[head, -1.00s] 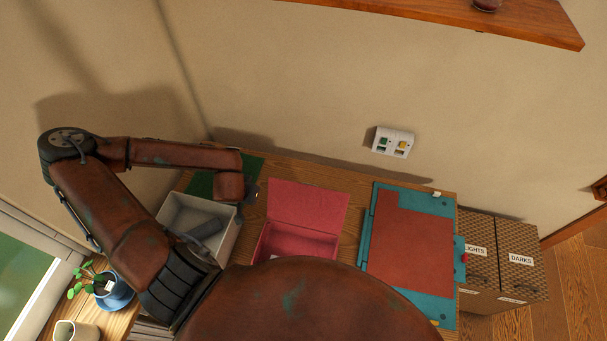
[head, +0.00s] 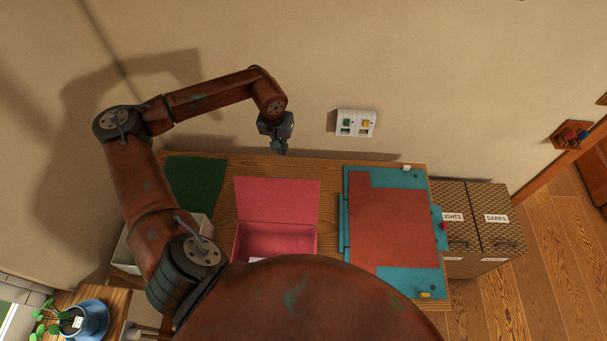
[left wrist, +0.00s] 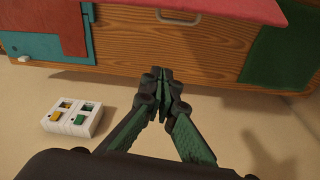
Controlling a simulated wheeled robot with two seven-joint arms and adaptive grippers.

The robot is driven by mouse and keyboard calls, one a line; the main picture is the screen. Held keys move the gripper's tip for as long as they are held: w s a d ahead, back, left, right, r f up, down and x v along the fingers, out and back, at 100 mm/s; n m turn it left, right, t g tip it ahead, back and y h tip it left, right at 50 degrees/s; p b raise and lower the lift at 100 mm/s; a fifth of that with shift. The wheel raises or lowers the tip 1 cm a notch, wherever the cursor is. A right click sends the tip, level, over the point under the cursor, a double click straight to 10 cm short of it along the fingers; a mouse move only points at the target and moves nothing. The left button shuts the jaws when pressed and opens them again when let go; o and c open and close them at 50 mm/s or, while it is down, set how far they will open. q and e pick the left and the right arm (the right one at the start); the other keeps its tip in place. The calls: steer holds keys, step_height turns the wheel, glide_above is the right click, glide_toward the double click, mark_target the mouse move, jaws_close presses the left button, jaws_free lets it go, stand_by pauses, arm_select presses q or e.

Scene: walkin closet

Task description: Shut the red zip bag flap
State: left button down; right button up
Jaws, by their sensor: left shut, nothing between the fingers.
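The red zip bag (head: 275,240) lies on the wooden table, with its flap (head: 277,200) standing open on the wall side. Something white shows inside at its near edge. In the left wrist view the flap (left wrist: 240,10) shows at the top, beyond the table edge. My left gripper (head: 281,150) is beyond the flap, between the table's back edge and the wall. Its fingers (left wrist: 163,75) are shut and empty, apart from the flap. My right gripper is not in view.
A teal board with a red-brown panel (head: 400,225) lies right of the bag. A green mat (head: 195,185) and a grey-white box (head: 125,255) are at left. A switch plate (head: 355,123) is on the wall. Patterned boxes (head: 478,205) stand right of the table.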

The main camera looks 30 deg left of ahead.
arm_select(q)
steer(key=s+d+f+p, duration=0.2)
steer(key=f+p, duration=0.3)
steer(key=f, duration=0.3)
steer(key=shift+d+f+g+h, duration=0.3)
steer(key=shift+d+f, duration=0.05)
steer(key=shift+d, duration=0.15)
steer(key=shift+w, duration=0.1)
